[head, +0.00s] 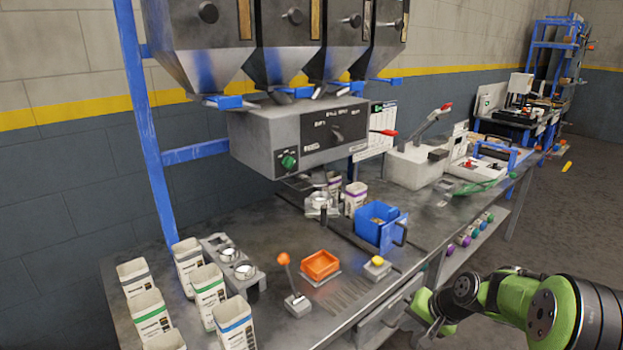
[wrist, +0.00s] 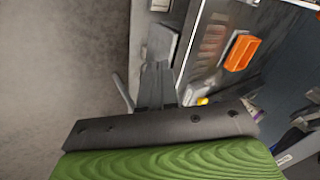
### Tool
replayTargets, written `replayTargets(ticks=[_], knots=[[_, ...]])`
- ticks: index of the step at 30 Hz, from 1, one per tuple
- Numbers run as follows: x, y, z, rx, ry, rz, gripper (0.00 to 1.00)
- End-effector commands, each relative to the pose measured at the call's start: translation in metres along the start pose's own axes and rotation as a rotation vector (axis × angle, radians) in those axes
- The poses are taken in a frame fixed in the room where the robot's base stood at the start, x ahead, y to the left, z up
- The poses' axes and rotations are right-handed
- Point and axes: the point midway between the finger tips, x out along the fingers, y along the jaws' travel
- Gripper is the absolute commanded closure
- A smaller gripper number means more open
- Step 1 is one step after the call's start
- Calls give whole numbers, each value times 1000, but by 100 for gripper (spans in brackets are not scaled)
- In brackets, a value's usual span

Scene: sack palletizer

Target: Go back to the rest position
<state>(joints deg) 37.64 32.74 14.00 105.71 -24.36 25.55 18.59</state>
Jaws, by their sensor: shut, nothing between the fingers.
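My green and black arm reaches in from the lower right of the head view. My gripper (head: 432,325) is at its far end, low beside the front edge of the workbench (head: 345,322), near a drawer front. It looks small there and its fingers are partly hidden. It is shut and holds nothing. In the wrist view, the dark and green body of my arm fills the bottom, with the floor at left and the bench at upper right.
On the bench are an orange tray (head: 320,265), an orange-knobbed lever (head: 296,302), a yellow button box (head: 377,268), a blue bin (head: 378,228) and several open paper sacks (head: 206,292). Hoppers (head: 290,40) hang above. Open floor lies right of the bench.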

Motion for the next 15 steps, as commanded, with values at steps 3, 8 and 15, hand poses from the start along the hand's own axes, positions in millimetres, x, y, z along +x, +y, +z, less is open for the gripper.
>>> replayTargets(ticks=[3,8,15], knots=[[-71,-49,38,-184,10,126,100],[-154,-83,102,-375,44,253,100],[-253,-82,201,-568,113,329,100]])
